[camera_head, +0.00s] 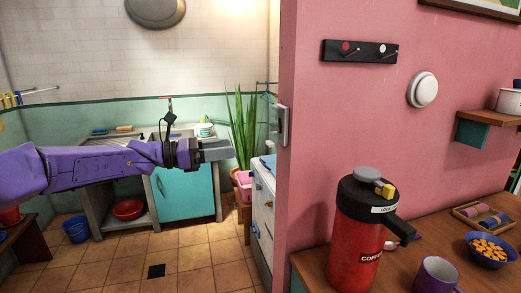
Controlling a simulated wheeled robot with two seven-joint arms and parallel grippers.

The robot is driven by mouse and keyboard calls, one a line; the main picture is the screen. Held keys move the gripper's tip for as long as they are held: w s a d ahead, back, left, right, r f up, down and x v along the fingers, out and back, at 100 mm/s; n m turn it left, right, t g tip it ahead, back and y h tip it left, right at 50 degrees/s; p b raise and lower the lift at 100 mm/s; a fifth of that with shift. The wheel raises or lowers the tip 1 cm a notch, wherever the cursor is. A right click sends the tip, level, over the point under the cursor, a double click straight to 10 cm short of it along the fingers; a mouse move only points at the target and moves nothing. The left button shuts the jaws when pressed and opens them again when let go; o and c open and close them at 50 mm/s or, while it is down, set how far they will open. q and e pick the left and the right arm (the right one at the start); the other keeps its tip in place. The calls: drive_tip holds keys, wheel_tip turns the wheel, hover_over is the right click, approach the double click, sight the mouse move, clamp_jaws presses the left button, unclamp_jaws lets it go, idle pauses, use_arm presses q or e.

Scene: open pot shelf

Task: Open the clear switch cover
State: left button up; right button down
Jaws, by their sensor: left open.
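A pale switch plate with what looks like a clear cover (281,125) is on the narrow end face of the pink wall. I see it at a steep angle and cannot tell how the cover stands. My purple left arm reaches in from the left, and its grey left gripper (217,150) points right toward the wall end. The gripper is open and empty, a little lower than the switch and apart from it. My right gripper is not in view.
The pink wall (330,130) fills the right side. A red coffee flask (355,240), purple mug (437,274) and blue bowl (489,250) stand on a wooden counter there. A sink cabinet (185,190) and plant (243,125) are behind the gripper.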

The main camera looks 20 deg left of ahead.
sight(267, 143)
use_arm(q)
drive_tip(key=p+x, duration=0.1)
drive_tip(key=x, duration=0.2)
drive_tip(key=p+x, duration=0.1)
drive_tip(key=x, duration=0.2)
drive_tip(key=p+x, duration=0.2)
drive_tip(key=x, duration=0.1)
drive_tip(key=shift+d+r, duration=0.2)
drive_tip(key=shift+r, duration=0.1)
drive_tip(key=shift+w+d+f, duration=0.1)
drive_tip(key=shift+w+d, duration=0.15)
drive_tip(key=shift+d, duration=0.15)
clamp_jaws()
